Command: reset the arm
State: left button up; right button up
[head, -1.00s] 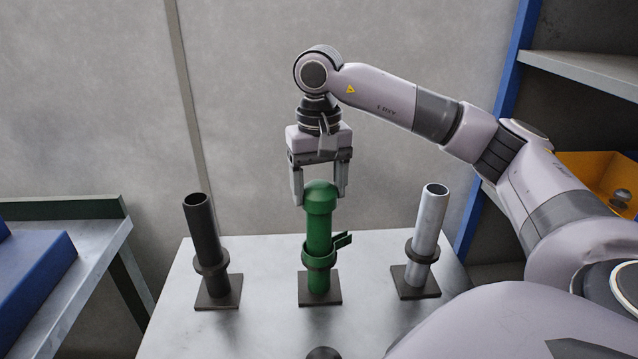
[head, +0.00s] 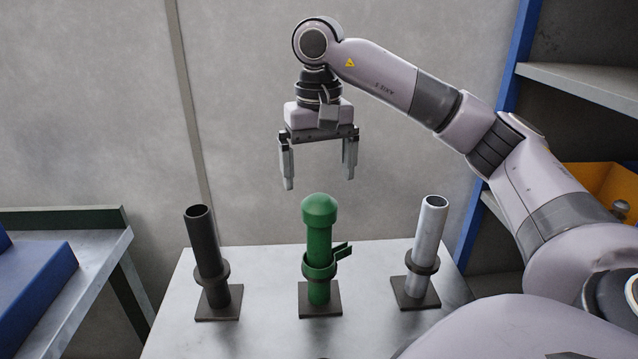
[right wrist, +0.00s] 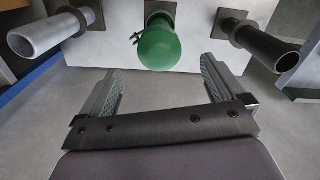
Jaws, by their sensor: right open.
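My right gripper (head: 319,180) hangs in the air above the table, fingers pointing down, open and empty. Its two fingers also show in the right wrist view (right wrist: 158,82), spread apart with nothing between them. Below it in the head view stands a green capped post (head: 319,240) with a green clamp-like ring around it, on a dark square base. The rounded cap is clear of the fingertips. The green cap (right wrist: 158,47) also shows beyond the fingers in the right wrist view. My left gripper is in neither view.
A black tube (head: 205,245) stands left of the green post and a silver tube (head: 429,235) right of it, each in a collar on a dark base. They share a grey metal table (head: 260,270). A shelf with a yellow bin (head: 590,180) is at right, a blue object (head: 40,290) at left.

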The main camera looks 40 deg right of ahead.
jog(key=shift+r, duration=0.7)
jog(key=shift+s+f, duration=0.1)
